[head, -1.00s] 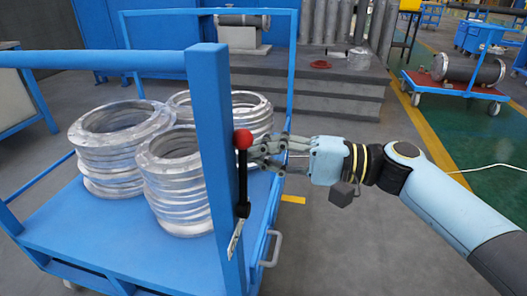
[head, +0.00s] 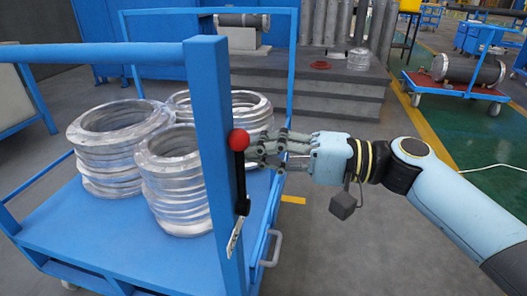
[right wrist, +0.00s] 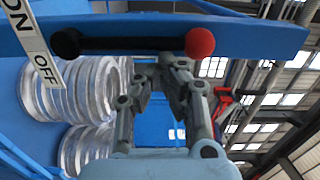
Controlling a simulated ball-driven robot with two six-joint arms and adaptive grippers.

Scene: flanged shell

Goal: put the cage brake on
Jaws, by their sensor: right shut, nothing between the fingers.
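The brake lever (head: 241,178) is a black handle with a red ball knob (head: 238,139), mounted on the near blue post of the cart (head: 213,120). The lever stands almost upright, its knob at the top. A white plate (head: 235,237) is below it. In the right wrist view the lever (right wrist: 125,44) lies across the top, and the plate (right wrist: 42,66) reads ON and OFF. My right gripper (head: 262,150) is shut and empty, its fingertips just right of the knob in the head view. I cannot tell whether they touch it. My left gripper is not in view.
Stacks of silver flanged rings (head: 172,180) stand on the cart's blue deck (head: 95,238). A cart handle (head: 273,248) sticks out below my gripper. Grey steps (head: 340,88) are behind. Floor is free right of the cart. Another cart (head: 455,88) stands far right.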

